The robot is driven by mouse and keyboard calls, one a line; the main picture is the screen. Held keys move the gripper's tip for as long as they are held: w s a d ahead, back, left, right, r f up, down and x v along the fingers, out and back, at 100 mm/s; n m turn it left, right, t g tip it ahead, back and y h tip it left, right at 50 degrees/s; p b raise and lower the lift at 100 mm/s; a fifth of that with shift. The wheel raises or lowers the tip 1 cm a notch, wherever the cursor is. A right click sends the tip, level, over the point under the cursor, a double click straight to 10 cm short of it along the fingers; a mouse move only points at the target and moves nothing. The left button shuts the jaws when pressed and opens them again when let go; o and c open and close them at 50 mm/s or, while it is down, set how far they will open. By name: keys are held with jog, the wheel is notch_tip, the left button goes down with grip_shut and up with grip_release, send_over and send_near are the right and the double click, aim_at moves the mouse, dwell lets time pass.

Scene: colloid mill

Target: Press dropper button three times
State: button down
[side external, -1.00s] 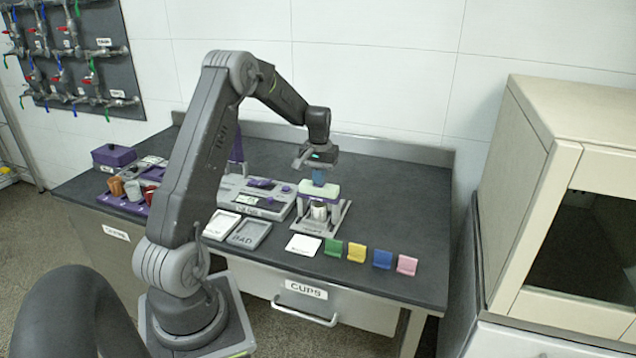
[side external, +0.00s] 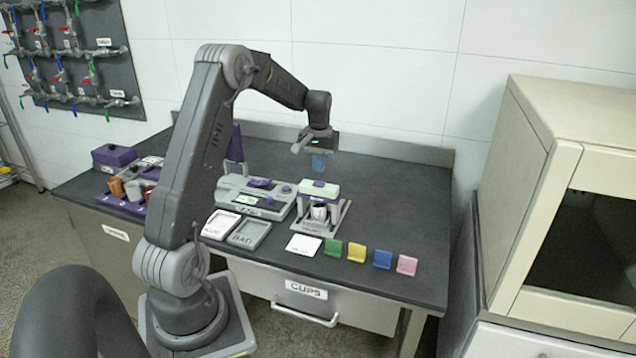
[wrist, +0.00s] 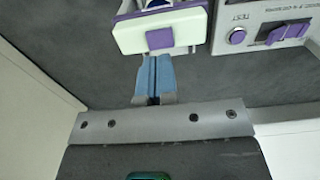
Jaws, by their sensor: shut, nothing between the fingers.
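A small metallic cup (side external: 319,212) stands beneath the head. My gripper (side external: 318,163), with blue fingertips, is shut and empty, above the dropper and apart from it. In the wrist view the closed fingertips of my gripper (wrist: 153,60) appear just below the button in the picture.
A grey control panel (side external: 232,193) with purple controls stands left of the dropper. Two trays (side external: 250,235) and a white card (side external: 303,244) lie in front, with coloured holders (side external: 357,252) to the right. A beige cabinet (side external: 540,150) stands at the right. The bench behind the dropper is clear.

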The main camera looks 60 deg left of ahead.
aim_at(319, 182)
jog(key=shift+r, duration=1.75)
jog(key=shift+f, duration=2.5)
jog(key=shift+f, duration=1.35)
dwell(0.8)
jog(key=shift+r, duration=3.85)
